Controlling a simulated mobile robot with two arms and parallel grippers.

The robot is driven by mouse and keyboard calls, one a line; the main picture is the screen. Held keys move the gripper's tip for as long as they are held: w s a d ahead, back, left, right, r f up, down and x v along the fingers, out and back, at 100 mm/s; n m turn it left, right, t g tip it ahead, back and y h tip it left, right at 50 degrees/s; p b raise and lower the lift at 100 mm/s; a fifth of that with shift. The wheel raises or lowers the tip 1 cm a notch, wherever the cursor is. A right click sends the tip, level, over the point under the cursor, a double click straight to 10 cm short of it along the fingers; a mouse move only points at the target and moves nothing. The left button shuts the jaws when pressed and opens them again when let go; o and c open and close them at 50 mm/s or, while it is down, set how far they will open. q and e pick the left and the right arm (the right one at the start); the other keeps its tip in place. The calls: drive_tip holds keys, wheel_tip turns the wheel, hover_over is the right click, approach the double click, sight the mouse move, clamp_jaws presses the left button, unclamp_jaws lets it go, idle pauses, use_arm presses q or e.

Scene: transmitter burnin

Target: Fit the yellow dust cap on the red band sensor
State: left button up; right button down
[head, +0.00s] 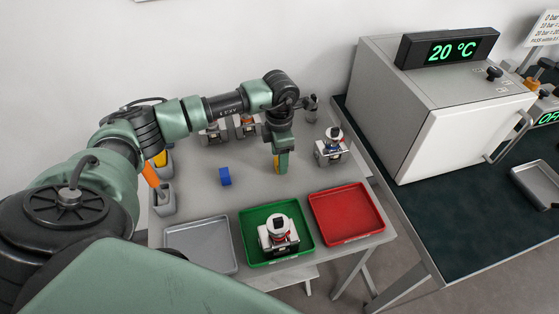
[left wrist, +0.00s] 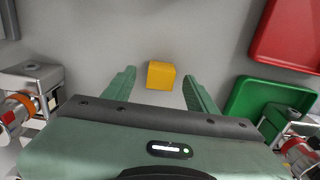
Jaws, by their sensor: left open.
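The yellow dust cap (left wrist: 161,75) is a small block, in the left wrist view lying on the grey table between and just beyond my finger tips. In the head view my left gripper (head: 281,168) points down at the table, with a yellow sliver of the cap (head: 284,162) showing by its fingers. The gripper (left wrist: 159,80) is open, with a gap on both sides of the cap. A white and grey sensor with a red band (head: 279,234) stands in the green tray (head: 248,222); it is partly seen in the left wrist view (left wrist: 298,150). My right gripper is not in view.
A blue cap (head: 225,176) lies left of the gripper. A blue-banded sensor (head: 331,148) stands to the right, other sensors (head: 246,126) behind. A grey tray (head: 200,244) and a red tray (head: 346,212) flank the green one. An oven (head: 450,120) stands right.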

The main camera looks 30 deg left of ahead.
use_arm(q)
drive_tip(key=shift+f, duration=0.9)
clamp_jaws()
drive_tip(key=shift+r, duration=0.1)
